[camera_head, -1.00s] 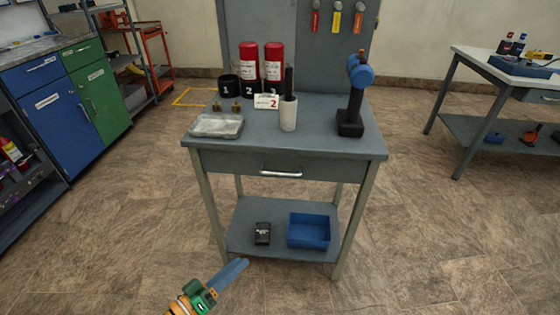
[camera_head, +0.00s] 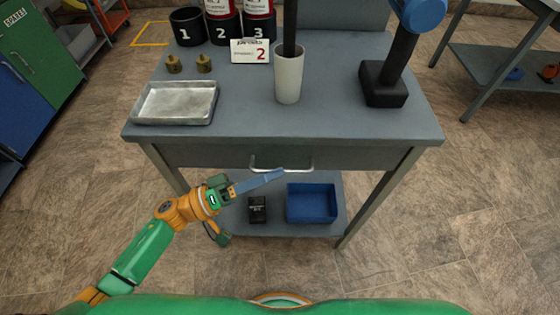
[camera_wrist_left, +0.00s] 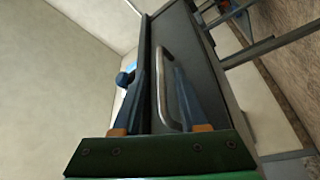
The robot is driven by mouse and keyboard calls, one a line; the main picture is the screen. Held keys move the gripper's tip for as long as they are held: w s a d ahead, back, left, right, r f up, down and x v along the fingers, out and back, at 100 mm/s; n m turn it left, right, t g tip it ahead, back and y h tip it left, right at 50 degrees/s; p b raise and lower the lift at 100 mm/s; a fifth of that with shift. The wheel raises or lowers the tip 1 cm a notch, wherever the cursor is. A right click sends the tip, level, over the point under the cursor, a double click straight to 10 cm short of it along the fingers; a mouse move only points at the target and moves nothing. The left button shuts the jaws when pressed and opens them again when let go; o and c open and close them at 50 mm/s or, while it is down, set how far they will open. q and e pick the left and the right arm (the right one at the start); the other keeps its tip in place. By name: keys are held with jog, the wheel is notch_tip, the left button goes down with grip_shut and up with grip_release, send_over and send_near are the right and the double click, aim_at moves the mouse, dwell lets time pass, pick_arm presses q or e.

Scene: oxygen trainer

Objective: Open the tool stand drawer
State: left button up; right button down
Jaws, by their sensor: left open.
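The tool stand (camera_head: 330,125) is a grey table with one shut drawer (camera_head: 215,156) under its top. A silver bar handle (camera_head: 281,168) runs across the drawer front. My left gripper (camera_head: 282,173) reaches in from the left, its blue fingers just in front of the handle. In the left wrist view the handle (camera_wrist_left: 166,90) lies between the two open fingers of the gripper (camera_wrist_left: 166,85). Whether a finger touches the handle I cannot tell. My right gripper is not in view.
On the top stand a metal tray (camera_head: 176,103), a white cup (camera_head: 288,78), a number card (camera_head: 250,51), black holders (camera_head: 188,28) and a blue-headed black tool (camera_head: 385,82). The lower shelf holds a blue bin (camera_head: 311,203) and a small black box (camera_head: 257,209).

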pick_arm(q)
jog(key=shift+x, duration=1.15)
jog(key=shift+c, duration=0.2)
jog(key=shift+w, duration=0.1)
grip_shut()
